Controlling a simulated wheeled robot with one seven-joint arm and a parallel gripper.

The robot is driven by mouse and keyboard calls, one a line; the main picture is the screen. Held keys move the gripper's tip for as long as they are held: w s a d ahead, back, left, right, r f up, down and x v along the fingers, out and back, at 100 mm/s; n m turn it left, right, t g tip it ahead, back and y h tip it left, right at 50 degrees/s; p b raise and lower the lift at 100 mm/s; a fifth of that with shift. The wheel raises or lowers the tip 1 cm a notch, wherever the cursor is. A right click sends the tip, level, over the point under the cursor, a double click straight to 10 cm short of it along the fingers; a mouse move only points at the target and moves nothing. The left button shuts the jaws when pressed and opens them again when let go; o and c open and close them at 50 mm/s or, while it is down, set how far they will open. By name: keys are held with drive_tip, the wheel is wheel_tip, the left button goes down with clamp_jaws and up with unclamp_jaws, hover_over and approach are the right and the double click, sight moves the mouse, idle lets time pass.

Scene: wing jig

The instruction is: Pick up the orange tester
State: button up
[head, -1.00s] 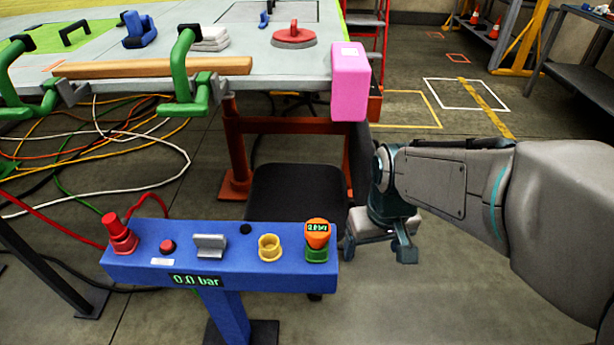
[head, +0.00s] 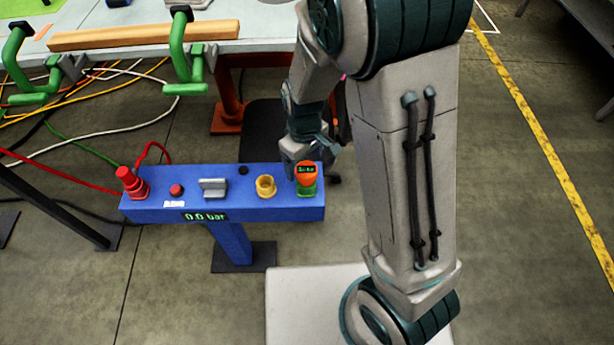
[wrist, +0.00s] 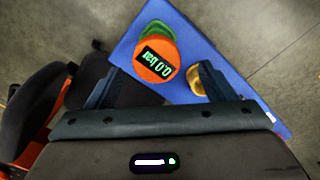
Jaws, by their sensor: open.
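The orange tester (head: 307,172) sits upright in a green holder (head: 307,191) at the right end of the blue panel (head: 240,208). Its small dark display faces up. My gripper (head: 303,160) is beside and slightly above the tester in the head view. In the wrist view my gripper (wrist: 158,78) is open and empty, with one finger near the yellow ring. I cannot tell whether either finger touches anything.
A yellow ring holder (head: 265,186) stands left of the tester, then a grey switch (head: 213,187), a red button (head: 176,190) and a red plug (head: 130,182). A black chair (head: 262,135) and the table (head: 270,52) with green clamps are behind the panel.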

sight(306, 178)
drive_tip(key=shift+d+f+b, duration=0.15)
drive_tip(key=shift+f, duration=1.85)
drive_tip(key=shift+d+f+b, duration=0.1)
drive_tip(key=shift+f+b, duration=0.05)
drive_tip(key=shift+f, duration=1.8)
drive_tip(key=c, duration=1)
